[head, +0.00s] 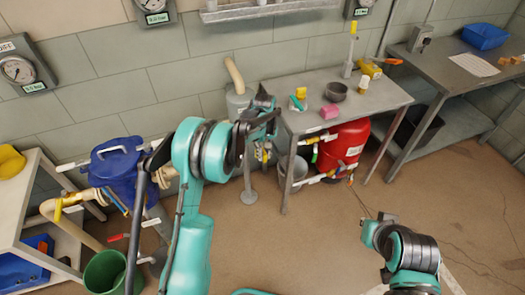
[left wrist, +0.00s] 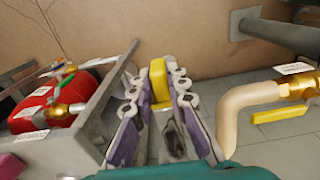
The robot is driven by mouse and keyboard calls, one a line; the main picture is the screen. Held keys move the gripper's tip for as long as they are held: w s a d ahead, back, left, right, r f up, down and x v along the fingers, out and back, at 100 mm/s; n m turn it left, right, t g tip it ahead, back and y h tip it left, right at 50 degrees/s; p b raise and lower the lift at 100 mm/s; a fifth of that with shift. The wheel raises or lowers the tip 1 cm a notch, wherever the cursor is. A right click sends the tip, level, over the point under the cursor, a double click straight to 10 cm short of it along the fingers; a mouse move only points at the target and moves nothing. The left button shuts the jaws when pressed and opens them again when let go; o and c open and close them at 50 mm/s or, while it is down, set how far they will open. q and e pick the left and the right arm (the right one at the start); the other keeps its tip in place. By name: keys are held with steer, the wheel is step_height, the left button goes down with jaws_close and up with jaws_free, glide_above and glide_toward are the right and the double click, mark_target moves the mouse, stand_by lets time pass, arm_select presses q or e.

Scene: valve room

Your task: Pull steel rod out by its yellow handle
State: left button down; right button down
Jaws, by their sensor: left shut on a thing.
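My left gripper (head: 262,118) is in the middle of the head view, in front of the wall and left of the grey table. In the left wrist view its two purple-grey fingers (left wrist: 160,105) are closed around a yellow block-like handle (left wrist: 158,78), which shows between the fingertips. The steel rod cannot be made out below the handle; the fingers and the handle hide that part.
The grey table (head: 385,100) holds a dark bowl (head: 336,91), a pink block (head: 329,111) and a yellow-topped upright post (head: 350,55). A red tank (head: 345,145) stands under it. A beige pipe (left wrist: 240,105) is close right of the gripper. Open floor lies in front.

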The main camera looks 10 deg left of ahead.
arm_select(q)
steer(key=c, duration=1.5)
jaws_free()
step_height(320, 180, up, 12)
steer(key=s+a+r+m+t, duration=0.1)
steer(key=s+r+m+t, duration=0.3)
steer(key=s, duration=0.7)
steer(key=s+a+r+m+t, duration=0.1)
steer(key=s+r, duration=0.4)
steer(key=s, duration=0.6)
steer(key=s+f, duration=0.1)
steer(key=s, duration=0.1)
steer(key=s+f+m+t, duration=0.1)
steer(key=s, duration=0.2)
steer(key=s+f+t, duration=0.1)
steer(key=s+f, duration=0.1)
steer(key=s, duration=0.1)
steer(key=shift+d+m, duration=0.1)
steer(key=shift+m, duration=0.3)
